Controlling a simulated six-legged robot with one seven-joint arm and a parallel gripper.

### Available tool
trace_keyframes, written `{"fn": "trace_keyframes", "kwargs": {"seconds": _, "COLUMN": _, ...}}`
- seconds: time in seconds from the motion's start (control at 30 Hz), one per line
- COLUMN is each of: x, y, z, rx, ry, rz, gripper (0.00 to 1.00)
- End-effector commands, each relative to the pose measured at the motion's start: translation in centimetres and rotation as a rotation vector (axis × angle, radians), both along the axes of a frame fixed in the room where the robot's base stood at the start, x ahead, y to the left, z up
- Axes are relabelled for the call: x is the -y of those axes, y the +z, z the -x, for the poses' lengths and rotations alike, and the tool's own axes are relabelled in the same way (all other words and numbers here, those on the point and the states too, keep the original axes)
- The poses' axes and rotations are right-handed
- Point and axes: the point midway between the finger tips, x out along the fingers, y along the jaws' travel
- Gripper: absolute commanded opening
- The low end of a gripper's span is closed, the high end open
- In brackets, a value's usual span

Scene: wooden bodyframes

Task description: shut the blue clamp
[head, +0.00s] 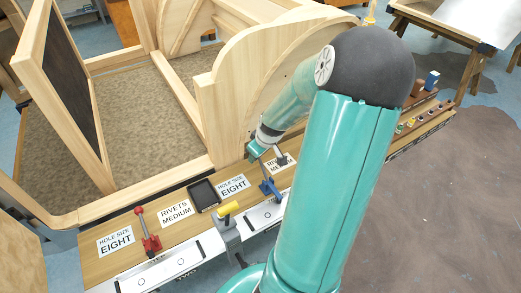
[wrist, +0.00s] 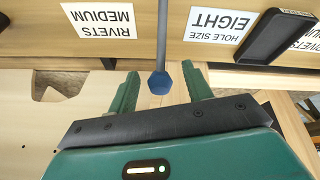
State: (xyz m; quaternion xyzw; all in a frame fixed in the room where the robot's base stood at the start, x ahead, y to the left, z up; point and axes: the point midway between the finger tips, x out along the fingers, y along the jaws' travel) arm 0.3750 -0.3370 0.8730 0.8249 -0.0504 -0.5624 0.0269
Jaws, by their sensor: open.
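The blue clamp (head: 268,188) stands on the workbench edge in the head view, with its handle pointing up toward my gripper (head: 256,150). In the wrist view, the clamp's handle shows as a thin grey rod with a blue faceted knob (wrist: 160,83) at its end. My gripper (wrist: 160,72) is open, with one green finger on each side of the knob. The knob sits between the fingers with gaps on both sides. The clamp's base is out of the wrist view.
A red clamp (head: 149,242) and a yellow-handled clamp (head: 229,210) stand along the same bench edge to the left. A black tray (head: 203,195) lies near printed labels, including HOLE SIZE EIGHT (wrist: 219,24). A wooden bodyframe (head: 206,115) rises behind the bench.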

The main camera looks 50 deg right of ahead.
Motion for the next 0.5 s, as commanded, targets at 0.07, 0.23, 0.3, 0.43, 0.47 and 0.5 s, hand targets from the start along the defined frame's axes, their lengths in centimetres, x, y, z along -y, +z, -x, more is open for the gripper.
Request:
{"fn": "trace_keyframes", "kwargs": {"seconds": 0.07, "x": 0.0, "y": 0.4, "z": 0.1, "rx": 0.001, "ry": -0.001, "rz": 0.002, "gripper": 0.50}}
{"fn": "trace_keyframes", "kwargs": {"seconds": 0.23, "x": -0.1, "y": 2.1, "z": 0.8, "rx": 0.002, "ry": -0.003, "rz": 0.004, "gripper": 0.50}}
{"fn": "trace_keyframes", "kwargs": {"seconds": 0.3, "x": -0.2, "y": 3.1, "z": 1.2, "rx": 0.001, "ry": -0.004, "rz": 0.005, "gripper": 0.50}}
{"fn": "trace_keyframes", "kwargs": {"seconds": 0.43, "x": -0.4, "y": 5.1, "z": 2.0, "rx": 0.001, "ry": -0.004, "rz": 0.005, "gripper": 0.50}}
{"fn": "trace_keyframes", "kwargs": {"seconds": 0.47, "x": -0.5, "y": 5.5, "z": 2.2, "rx": 0.000, "ry": -0.005, "rz": 0.005, "gripper": 0.50}}
{"fn": "trace_keyframes", "kwargs": {"seconds": 0.5, "x": -0.5, "y": 6.2, "z": 2.4, "rx": 0.000, "ry": -0.004, "rz": 0.006, "gripper": 0.50}}
